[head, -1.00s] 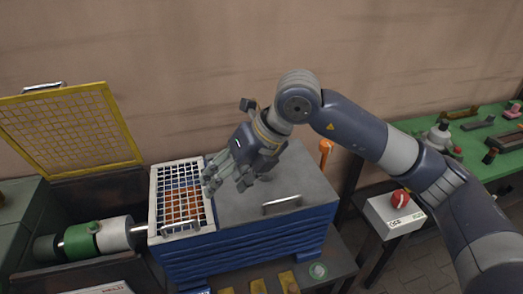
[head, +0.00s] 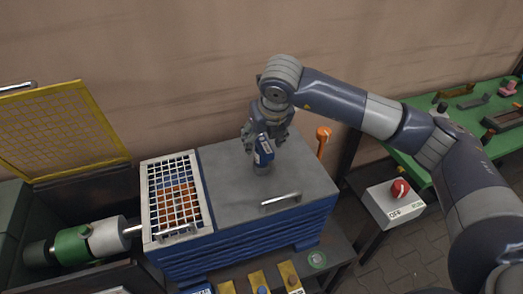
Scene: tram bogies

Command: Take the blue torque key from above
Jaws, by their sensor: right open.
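A short blue item with a white label (head: 264,151), which looks like the torque key, stands about upright on the grey top of the blue cabinet. Its grey lower end (head: 262,169) meets or nearly meets that top. My right gripper (head: 264,142) is above the cabinet, pointing down. Its fingers are open, one on each side of the blue item. I cannot tell whether they touch it. The item's upper end is hidden by the gripper. My left gripper is not in view.
The cabinet top (head: 225,185) is bare around the gripper, with a handle (head: 281,200) at its front. A white grid (head: 147,205) lies on its left part. An orange-handled lever (head: 323,134) stands right. A switch box with a red knob (head: 399,188) is farther right.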

